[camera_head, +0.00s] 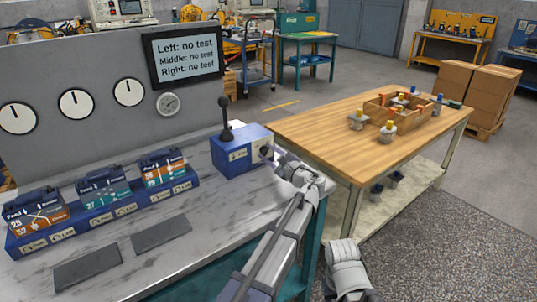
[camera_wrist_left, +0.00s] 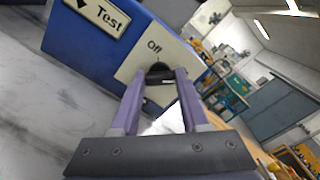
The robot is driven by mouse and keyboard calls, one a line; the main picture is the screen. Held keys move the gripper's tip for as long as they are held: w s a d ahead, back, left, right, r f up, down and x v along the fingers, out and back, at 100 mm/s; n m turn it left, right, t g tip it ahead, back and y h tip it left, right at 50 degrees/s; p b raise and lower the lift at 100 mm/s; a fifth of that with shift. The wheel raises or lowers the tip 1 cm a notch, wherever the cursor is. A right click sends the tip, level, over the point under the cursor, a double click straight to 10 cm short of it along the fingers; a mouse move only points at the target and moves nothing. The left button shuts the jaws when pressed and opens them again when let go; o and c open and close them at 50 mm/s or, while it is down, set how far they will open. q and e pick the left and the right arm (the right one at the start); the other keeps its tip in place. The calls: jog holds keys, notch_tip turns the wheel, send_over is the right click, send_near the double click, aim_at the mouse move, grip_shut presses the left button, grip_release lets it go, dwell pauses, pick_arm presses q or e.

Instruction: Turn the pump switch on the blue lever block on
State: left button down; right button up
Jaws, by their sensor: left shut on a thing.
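The blue lever block (camera_head: 240,153) stands at the right end of the grey bench, with a black lever (camera_head: 226,120) rising from its top. In the left wrist view the block (camera_wrist_left: 85,40) shows a "Test" label and a pale plate (camera_wrist_left: 140,62) marked "Off". The dark pump switch (camera_wrist_left: 160,72) sits on that plate, below the word. My left gripper (camera_head: 268,153) is at the block's right side. In the wrist view its purple fingers (camera_wrist_left: 160,85) are shut on the switch, one on each side. The fingers partly hide the switch. My right gripper is not in view.
A blue rack (camera_head: 100,222) with several pump modules stands left on the bench (camera_head: 215,215). A screen (camera_head: 185,54) reading "no test" three times and round gauges (camera_head: 76,103) are on the panel behind. A wooden table (camera_head: 330,125) with parts stands right, across a gap.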

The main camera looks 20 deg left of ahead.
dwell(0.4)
pick_arm(q)
jog(key=shift+c, duration=2)
grip_release()
jog(key=shift+v, duration=3.9)
